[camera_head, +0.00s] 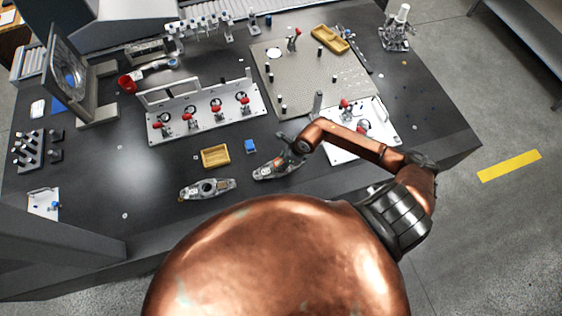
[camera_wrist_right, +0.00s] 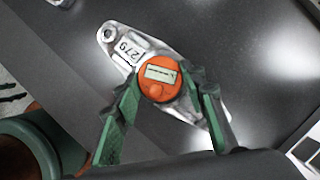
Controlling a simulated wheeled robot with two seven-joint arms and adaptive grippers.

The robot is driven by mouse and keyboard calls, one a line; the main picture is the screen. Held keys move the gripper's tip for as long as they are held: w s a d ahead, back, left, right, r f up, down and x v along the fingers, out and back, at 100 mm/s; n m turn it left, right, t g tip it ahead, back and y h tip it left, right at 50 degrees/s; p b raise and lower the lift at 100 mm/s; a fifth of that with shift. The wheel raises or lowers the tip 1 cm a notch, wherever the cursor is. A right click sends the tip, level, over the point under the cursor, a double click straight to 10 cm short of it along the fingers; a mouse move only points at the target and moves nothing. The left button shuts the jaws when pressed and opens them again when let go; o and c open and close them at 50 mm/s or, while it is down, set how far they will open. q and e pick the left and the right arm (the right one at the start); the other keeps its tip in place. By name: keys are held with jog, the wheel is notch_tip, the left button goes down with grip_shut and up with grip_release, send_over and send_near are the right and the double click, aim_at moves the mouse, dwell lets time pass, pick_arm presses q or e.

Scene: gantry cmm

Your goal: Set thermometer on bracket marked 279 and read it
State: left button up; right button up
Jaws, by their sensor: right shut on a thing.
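The orange thermometer (camera_wrist_right: 157,91) shows in the right wrist view with a small pale display, whose reading is too small to make out. My right gripper (camera_wrist_right: 166,97) is shut on it, with a green-padded finger on either side. The metal bracket marked 279 (camera_wrist_right: 121,46) lies under the thermometer, its label showing at the upper left. I cannot tell whether the thermometer rests on the bracket or hangs just above it. In the head view the bracket (camera_head: 264,173) lies near the table's front edge, partly hidden by my right gripper (camera_head: 286,157). My left gripper is not in view.
A second similar bracket (camera_head: 208,188) lies to the left. A yellow tray (camera_head: 215,156) and a blue block (camera_head: 251,146) are just behind. A clamp fixture (camera_head: 205,118) and a white clamp plate (camera_head: 380,135) stand farther back. The front-left table is mostly clear.

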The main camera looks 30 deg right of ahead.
jog(key=o, duration=1.2)
jog(key=v, duration=1.2)
jog(key=shift+s, duration=0.1)
